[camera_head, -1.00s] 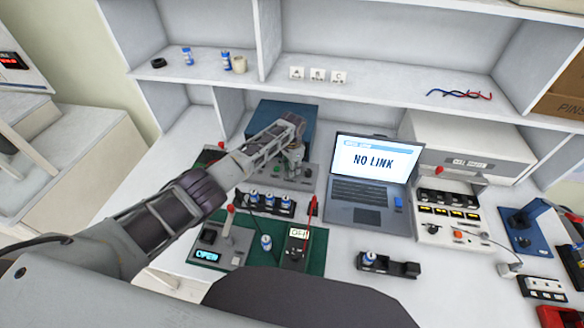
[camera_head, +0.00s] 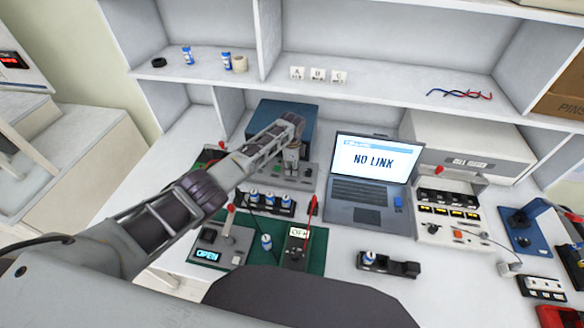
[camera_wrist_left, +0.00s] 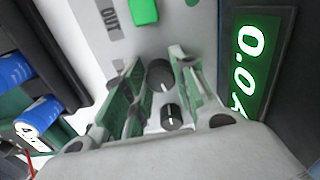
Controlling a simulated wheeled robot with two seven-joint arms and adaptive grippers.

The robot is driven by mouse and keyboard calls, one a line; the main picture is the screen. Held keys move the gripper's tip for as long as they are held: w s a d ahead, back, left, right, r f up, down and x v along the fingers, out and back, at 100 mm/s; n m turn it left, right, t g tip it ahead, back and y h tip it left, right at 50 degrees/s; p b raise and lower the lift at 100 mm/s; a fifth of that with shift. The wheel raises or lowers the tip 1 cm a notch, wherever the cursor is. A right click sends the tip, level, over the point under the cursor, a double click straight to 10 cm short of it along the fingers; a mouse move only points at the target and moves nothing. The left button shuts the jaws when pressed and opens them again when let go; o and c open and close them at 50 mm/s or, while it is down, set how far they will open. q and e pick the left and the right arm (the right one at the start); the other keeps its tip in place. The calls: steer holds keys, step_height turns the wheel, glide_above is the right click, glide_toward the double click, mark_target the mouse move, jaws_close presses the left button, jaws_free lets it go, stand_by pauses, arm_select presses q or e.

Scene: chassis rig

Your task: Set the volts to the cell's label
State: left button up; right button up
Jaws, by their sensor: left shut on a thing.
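My left gripper (camera_head: 291,165) reaches down to the front panel of the blue-topped power supply (camera_head: 284,124). In the left wrist view its fingers (camera_wrist_left: 155,82) are shut on a dark round knob (camera_wrist_left: 160,74). A second dark knob (camera_wrist_left: 172,117) with a white mark sits beside it. The green display (camera_wrist_left: 250,65) reads 0.0, with a partly cut-off unit letter. A green button (camera_wrist_left: 143,11) lies by the OUT label. Blue-and-white cells (camera_head: 269,197) stand in a black holder; one cell (camera_wrist_left: 38,115) shows part of a label, seemingly starting with 4. My right gripper is out of view.
The laptop (camera_head: 367,180) reads NO LINK. A shelf runs above the bench.

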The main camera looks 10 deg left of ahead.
arm_select(q)
steer(key=shift+m, duration=0.6)
steer(key=shift+r, duration=0.1)
steer(key=shift+w, duration=0.1)
steer(key=o, duration=1)
steer(key=shift+o, duration=0.2)
step_height(320, 180, up, 12)
steer(key=shift+s, duration=0.2)
stand_by(0.6)
